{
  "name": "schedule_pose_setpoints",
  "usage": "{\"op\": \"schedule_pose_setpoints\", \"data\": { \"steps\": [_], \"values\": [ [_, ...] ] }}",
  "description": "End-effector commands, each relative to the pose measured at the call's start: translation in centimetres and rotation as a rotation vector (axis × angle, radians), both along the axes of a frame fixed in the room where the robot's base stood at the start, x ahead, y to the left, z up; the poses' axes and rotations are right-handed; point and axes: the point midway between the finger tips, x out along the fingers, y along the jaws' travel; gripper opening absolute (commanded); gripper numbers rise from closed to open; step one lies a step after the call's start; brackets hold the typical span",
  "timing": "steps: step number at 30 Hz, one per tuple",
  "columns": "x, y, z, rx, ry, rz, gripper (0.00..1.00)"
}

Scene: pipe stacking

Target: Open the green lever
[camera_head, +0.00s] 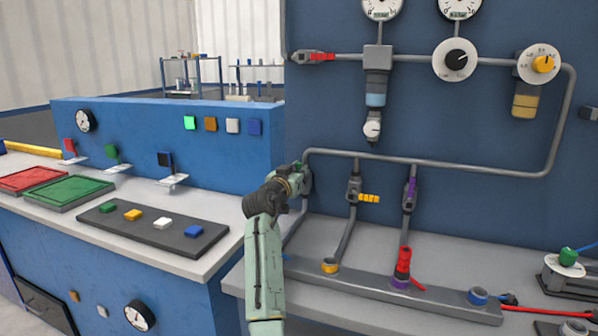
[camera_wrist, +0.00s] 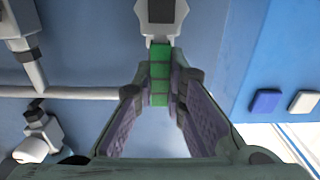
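The green lever (camera_wrist: 160,75) shows in the wrist view as a segmented green handle below a grey valve body (camera_wrist: 162,18). My gripper (camera_wrist: 160,98) has one finger on each side of it, with the handle between the tips. The fingers look spread, with a gap between the pads; whether a tip touches the handle is hard to tell. In the head view my gripper (camera_head: 300,180) is at the left end of the pipe run on the blue wall.
To the right are valves with a yellow lever (camera_head: 369,198) sticking out sideways and a purple lever (camera_head: 411,190) along its pipe. A red lever (camera_head: 322,57) is above. A blue panel (camera_head: 180,140) with buttons stands to the left. A grey base rail (camera_head: 430,298) lies below.

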Motion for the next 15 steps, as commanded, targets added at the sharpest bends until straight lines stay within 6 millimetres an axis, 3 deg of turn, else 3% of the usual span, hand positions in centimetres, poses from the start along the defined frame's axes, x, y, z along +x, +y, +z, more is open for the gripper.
{"op": "schedule_pose_setpoints", "data": {
  "steps": [9, 15],
  "values": [
    [0.0, 0.04, -0.01, 0.0, 0.0, 0.001, 0.33],
    [0.0, 0.04, 0.01, 0.001, -0.001, 0.001, 0.33]
  ]
}}
